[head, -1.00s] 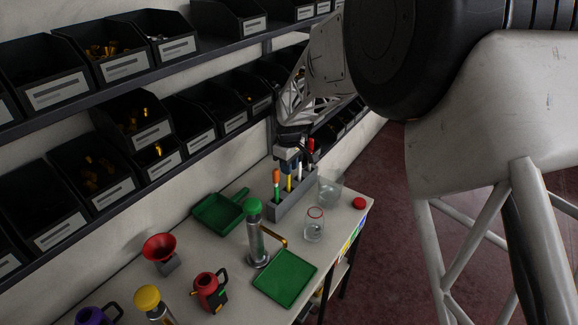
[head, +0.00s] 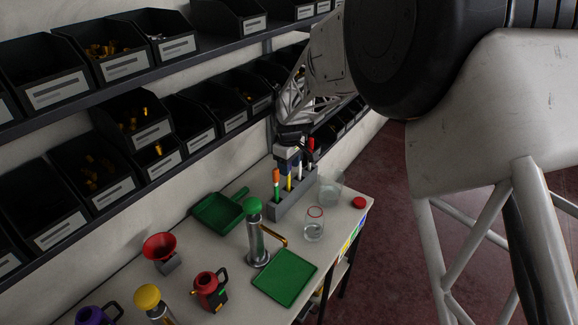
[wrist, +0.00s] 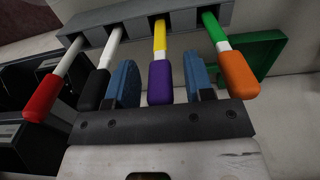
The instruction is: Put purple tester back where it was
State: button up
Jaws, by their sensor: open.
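The purple tester has a purple handle (wrist: 160,82) and a yellow shaft (wrist: 160,35); the yellow shaft also shows in the head view (head: 289,184). It stands in the grey rack (head: 295,200), with its shaft reaching the rack in the wrist view (wrist: 150,12). My gripper (wrist: 160,84) is open, with one blue finger on each side of the purple handle and gaps between. In the head view my gripper (head: 289,158) is just above the rack and partly hides the handles.
In the wrist view, red (wrist: 43,98) and black (wrist: 94,90) testers are left of the purple one, and an orange-handled tester (wrist: 239,74) is right. Glass jars (head: 315,225) stand near the rack. A green dustpan (head: 218,212) and a green-topped dispenser (head: 256,235) are left.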

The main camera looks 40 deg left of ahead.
notch_tip(320, 180, up, 12)
jog(key=shift+f, duration=0.1)
dwell(0.5)
dwell(0.5)
jog(key=shift+d, duration=0.1)
dwell(0.4)
jog(key=s+d+r+m, duration=0.1)
jog(key=d+r+m, duration=0.25)
jog(key=d, duration=0.85)
jog(key=d+r+m+t, duration=0.15)
jog(key=d+r, duration=0.35)
jog(key=d, duration=0.8)
jog(key=s+d+r+m+g, duration=0.1)
jog(key=d+r+m, duration=0.25)
jog(key=d, duration=0.85)
jog(key=s+d+r+m+t, duration=0.1)
jog(key=s+d+m, duration=0.1)
jog(key=s+d, duration=0.5)
jog(key=s+d+m+t, duration=0.1)
jog(key=s+d+m, duration=0.25)
jog(key=d, duration=0.65)
jog(key=s+d+f+m, duration=0.4)
jog(key=s+d, duration=0.6)
jog(key=s, duration=0.4)
jog(key=shift+s+d, duration=0.25)
jog(key=shift+s, duration=0.1)
